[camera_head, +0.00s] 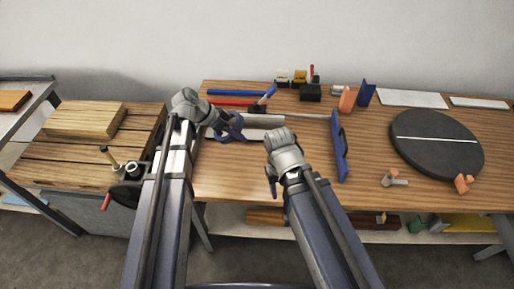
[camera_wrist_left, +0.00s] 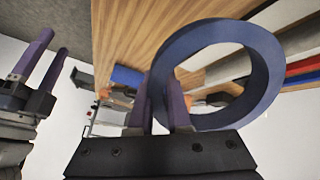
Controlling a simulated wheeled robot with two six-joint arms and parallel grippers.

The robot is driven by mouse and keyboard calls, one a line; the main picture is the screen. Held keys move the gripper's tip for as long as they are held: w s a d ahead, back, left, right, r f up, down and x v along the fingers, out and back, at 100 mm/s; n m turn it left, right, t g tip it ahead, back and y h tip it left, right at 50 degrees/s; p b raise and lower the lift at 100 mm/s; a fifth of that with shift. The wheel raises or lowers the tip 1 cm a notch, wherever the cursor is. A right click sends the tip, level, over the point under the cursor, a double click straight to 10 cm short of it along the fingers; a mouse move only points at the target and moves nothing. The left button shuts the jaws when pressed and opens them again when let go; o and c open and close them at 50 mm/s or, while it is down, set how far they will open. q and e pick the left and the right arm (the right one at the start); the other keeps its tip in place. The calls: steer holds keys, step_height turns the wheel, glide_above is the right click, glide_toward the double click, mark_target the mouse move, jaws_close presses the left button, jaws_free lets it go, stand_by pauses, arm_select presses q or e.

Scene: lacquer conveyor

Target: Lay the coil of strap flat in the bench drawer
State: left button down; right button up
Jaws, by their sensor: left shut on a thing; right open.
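The coil of strap is a dark blue ring (camera_wrist_left: 265,60) held at one edge between the fingers of my left gripper (camera_wrist_left: 160,110). In the head view, my left gripper (camera_head: 222,128) is above the bench's left part with the coil (camera_head: 236,134) partly hidden by the fingers. The coil is tilted, not flat. My right gripper (camera_head: 271,180) is open and empty above the bench's front edge; it also shows at the left of the left wrist view (camera_wrist_left: 38,68). I cannot make out the bench drawer in either view.
The wooden bench (camera_head: 380,180) carries a dark round turntable (camera_head: 437,143), an upright blue panel (camera_head: 338,150), a pipe fitting (camera_head: 394,179), and blue and red bars (camera_head: 238,101). A slatted side table (camera_head: 80,160) stands left. A lower shelf (camera_head: 400,236) holds several items.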

mark_target(225, 137)
arm_select(q)
steer(key=a+y, duration=0.1)
steer(key=a+f+m+g+y+p, duration=0.1)
steer(key=s+a+y, duration=0.1)
steer(key=shift+a+f+m+y, duration=0.25)
steer(key=shift+f+m+y, duration=0.05)
steer(key=shift+f, duration=0.05)
steer(key=s+a+m+y+p, duration=0.1)
steer(key=s+a+y+p, duration=0.1)
steer(key=a+y, duration=0.35)
steer(key=shift+g+h, duration=0.3)
steer(key=shift+h, duration=0.45)
steer(key=f+b, duration=0.2)
steer(key=a+f+b, duration=0.1)
steer(key=f+b, duration=0.3)
steer(key=shift+w+a, duration=0.3)
steer(key=shift+f+b, duration=0.15)
steer(key=shift+b, duration=0.15)
step_height(225, 137, down, 4)
steer(key=b, duration=0.3)
steer(key=shift+r, duration=0.25)
steer(key=shift+f+b, duration=0.65)
steer(key=shift+b, duration=0.2)
steer(key=c, duration=0.9)
jaws_free()
steer(key=shift+r, duration=0.1)
steer(key=shift+o, duration=0.2)
steer(key=shift+r, duration=0.15)
